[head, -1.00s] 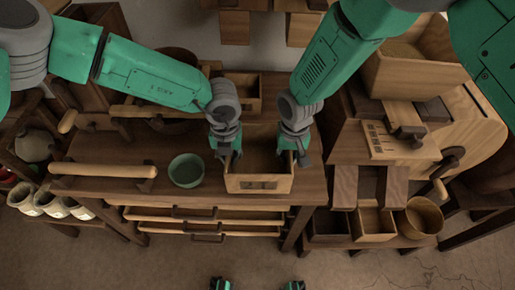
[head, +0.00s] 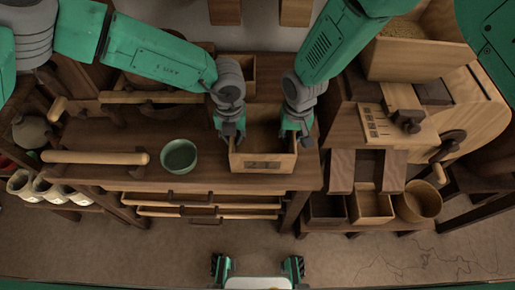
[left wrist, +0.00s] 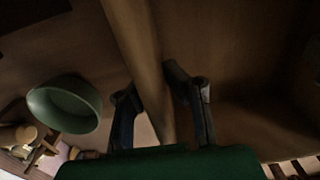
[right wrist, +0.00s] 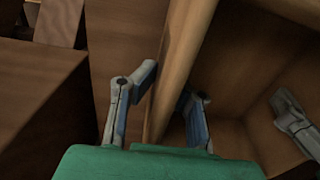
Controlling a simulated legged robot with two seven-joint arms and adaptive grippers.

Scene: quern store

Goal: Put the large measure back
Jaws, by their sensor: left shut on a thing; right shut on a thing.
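The large measure seems to be the open wooden box (head: 264,163) with a dark label on its front, over the right part of the wooden bench. My left gripper (head: 231,132) is shut on its left wall, which also shows between the fingers in the left wrist view (left wrist: 150,70). My right gripper (head: 298,128) is shut on its right wall, seen between the fingers in the right wrist view (right wrist: 178,70). The box looks level and empty. I cannot tell whether its base touches the bench.
A green bowl (head: 180,157) stands on the bench (head: 215,183) left of the box. A smaller wooden box (head: 249,76) is behind. Small bins (head: 371,204) and a round tub (head: 418,202) stand at the lower right. Pale jars (head: 42,188) are at left. The floor in front is clear.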

